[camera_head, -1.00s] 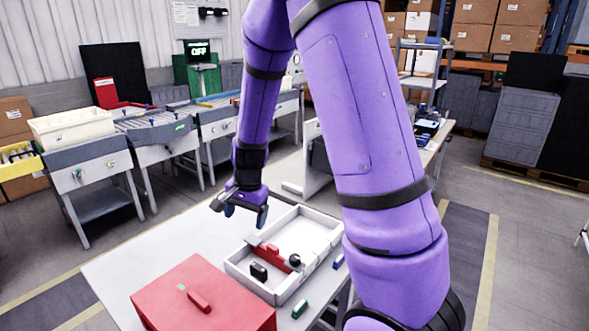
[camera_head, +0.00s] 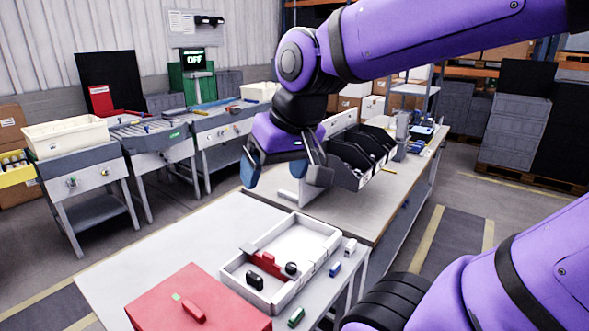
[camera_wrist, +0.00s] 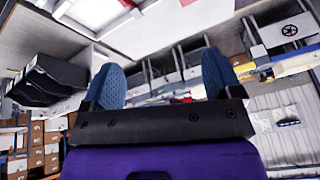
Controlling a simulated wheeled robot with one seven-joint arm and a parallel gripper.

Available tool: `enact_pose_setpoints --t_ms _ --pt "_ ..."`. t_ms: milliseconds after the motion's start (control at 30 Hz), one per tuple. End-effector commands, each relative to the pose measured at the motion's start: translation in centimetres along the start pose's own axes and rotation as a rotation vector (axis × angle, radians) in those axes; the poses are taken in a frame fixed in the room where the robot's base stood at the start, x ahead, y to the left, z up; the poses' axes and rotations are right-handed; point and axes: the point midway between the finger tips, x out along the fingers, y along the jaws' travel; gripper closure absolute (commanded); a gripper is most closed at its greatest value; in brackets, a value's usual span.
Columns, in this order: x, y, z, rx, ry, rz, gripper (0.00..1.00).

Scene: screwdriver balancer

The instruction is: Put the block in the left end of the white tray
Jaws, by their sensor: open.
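The white tray (camera_head: 238,292) sits on the light table, with a red piece (camera_head: 265,262) across its middle. A small black block (camera_head: 255,280) stands in the tray's near-left end, and a dark round knob (camera_head: 291,268) is by the red piece. Outside the tray, a green block (camera_head: 296,317), a blue block (camera_head: 335,269) and a white block (camera_head: 350,247) lie on the table to its right. My gripper (camera_head: 286,174) is open and empty, high above and beyond the tray. Its blue-padded fingers show apart in the wrist view (camera_wrist: 162,75).
A red toolbox (camera_head: 190,300) stands left of the tray. A second workbench (camera_head: 345,215) with black bins (camera_head: 362,150) lies behind. Free table surface (camera_head: 170,245) is left of the tray. Conveyor tables (camera_head: 95,180) stand at the far left.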

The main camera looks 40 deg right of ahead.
Motion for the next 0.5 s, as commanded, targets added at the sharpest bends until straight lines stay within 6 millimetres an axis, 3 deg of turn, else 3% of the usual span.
enact_pose_setpoints --t_ms 200,500 --pt "-2.5 0.3 2.8 -0.122 0.053 0.037 0.16" --pt "-3.0 0.5 3.5 -0.153 0.062 0.05 0.16"
